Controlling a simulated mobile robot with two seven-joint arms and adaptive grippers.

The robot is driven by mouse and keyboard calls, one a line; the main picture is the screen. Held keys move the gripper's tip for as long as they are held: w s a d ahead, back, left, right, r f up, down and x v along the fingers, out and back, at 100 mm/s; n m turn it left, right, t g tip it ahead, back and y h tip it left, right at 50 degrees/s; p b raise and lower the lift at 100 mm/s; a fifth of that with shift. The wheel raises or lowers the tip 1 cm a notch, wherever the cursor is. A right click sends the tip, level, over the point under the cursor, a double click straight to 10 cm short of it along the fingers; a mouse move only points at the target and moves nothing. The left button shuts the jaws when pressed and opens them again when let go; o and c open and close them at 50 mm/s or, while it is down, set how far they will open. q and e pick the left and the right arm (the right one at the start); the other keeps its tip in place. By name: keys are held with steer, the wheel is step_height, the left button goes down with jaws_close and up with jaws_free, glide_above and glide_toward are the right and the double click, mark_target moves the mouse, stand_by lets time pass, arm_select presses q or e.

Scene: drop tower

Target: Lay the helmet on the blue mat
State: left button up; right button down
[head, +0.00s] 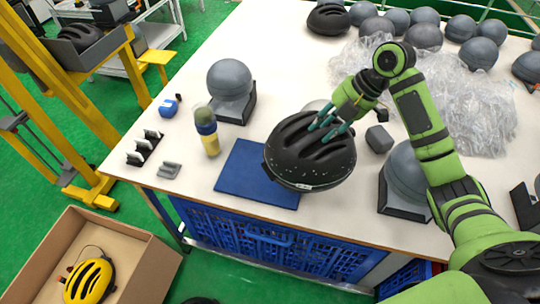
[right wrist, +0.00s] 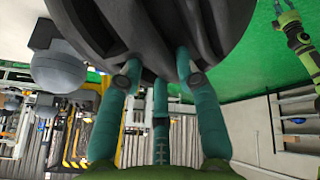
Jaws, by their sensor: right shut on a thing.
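The black helmet (head: 310,160) hangs in my right gripper (head: 328,124), over the right part of the blue mat and the table beside it in the head view. The gripper's teal fingers are shut on the helmet's vented top. The helmet (right wrist: 165,30) fills the top of the right wrist view, against the teal fingers (right wrist: 157,85). The blue mat (head: 245,178) lies flat near the table's front edge, its right part hidden by the helmet. I cannot tell the exact gap below the helmet. A green arm, apparently my left, shows small in the right wrist view; its gripper (right wrist: 278,6) is unclear.
A grey headform (head: 230,78) on a dark base stands behind the mat; another (head: 405,175) stands right of the helmet. A bottle (head: 207,130) stands left of the mat. Clear plastic wrap (head: 465,105) covers the table's right. A box (head: 140,250) with a yellow helmet sits below.

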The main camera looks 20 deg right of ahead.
mark_target(276, 146)
steer(key=a+f+p, duration=0.1)
steer(key=a, duration=0.1)
steer(key=w+a+f, duration=0.1)
steer(key=a, duration=0.2)
steer(key=a+f+p, duration=0.1)
steer(key=a, duration=0.1)
steer(key=shift+w+a+f+p, duration=0.3)
steer(key=shift+p, duration=0.05)
steer(key=a+f, duration=0.1)
steer(key=w+a+f, duration=0.1)
steer(key=shift+w+a+p, duration=0.15)
steer(key=shift+a+p, duration=0.15)
steer(key=shift+p, duration=0.1)
steer(key=shift+w+a+f, duration=0.2)
steer(key=shift+a+f, duration=0.2)
steer(key=shift+f, duration=0.1)
step_height(276, 146, down, 4)
steer(key=shift+p, duration=0.75)
steer(key=c, duration=0.9)
jaws_free()
arm_select(q)
steer(key=s+a+r, duration=0.1)
steer(key=s+r, duration=0.2)
steer(key=r, duration=0.2)
steer(key=shift+s+g, duration=0.3)
